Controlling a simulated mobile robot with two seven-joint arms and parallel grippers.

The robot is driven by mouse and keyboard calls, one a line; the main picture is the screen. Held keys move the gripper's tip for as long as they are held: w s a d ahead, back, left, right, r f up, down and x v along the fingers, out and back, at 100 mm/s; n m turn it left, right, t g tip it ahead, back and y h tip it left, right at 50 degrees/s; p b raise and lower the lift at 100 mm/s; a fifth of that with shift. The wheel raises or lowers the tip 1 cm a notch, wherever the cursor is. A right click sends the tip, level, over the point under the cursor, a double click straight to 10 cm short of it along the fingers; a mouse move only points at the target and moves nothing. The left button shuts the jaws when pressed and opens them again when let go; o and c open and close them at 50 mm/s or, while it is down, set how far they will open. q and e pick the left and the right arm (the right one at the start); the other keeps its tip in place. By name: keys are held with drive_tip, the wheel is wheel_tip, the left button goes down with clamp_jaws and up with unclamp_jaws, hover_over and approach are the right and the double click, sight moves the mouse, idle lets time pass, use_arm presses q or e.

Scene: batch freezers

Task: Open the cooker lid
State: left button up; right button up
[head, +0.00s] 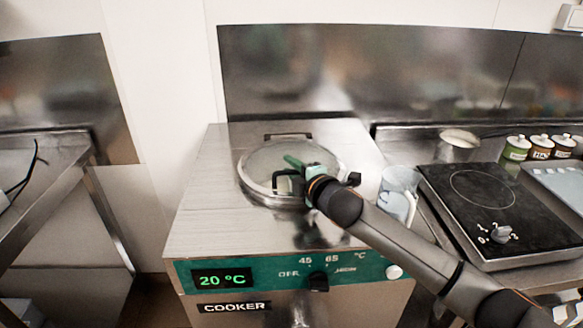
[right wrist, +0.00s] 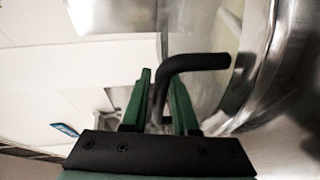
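The cooker (head: 200,225) stands in the middle of the head view, with a green front panel reading 20 °C. Its round glass lid (head: 262,160) with a metal rim lies flat and shut on the top. A black bent handle (head: 276,182) is at the front of the lid. My right gripper (head: 291,167) is at this handle. In the right wrist view the handle (right wrist: 192,63) passes between the two green fingers (right wrist: 160,105), with narrow gaps beside it, so the gripper looks open around it. The arm hides the lid's right front. My left gripper is not in view.
A clear jug (head: 398,190) stands close to the lid's right, beside my right arm. A black hotplate (head: 480,195) and several small jars (head: 517,148) are further right. A steel backsplash (head: 300,75) rises behind the cooker. A steel table (head: 40,170) is at the left.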

drive_tip(key=shift+c, duration=0.2)
clamp_jaws()
idle(1.1)
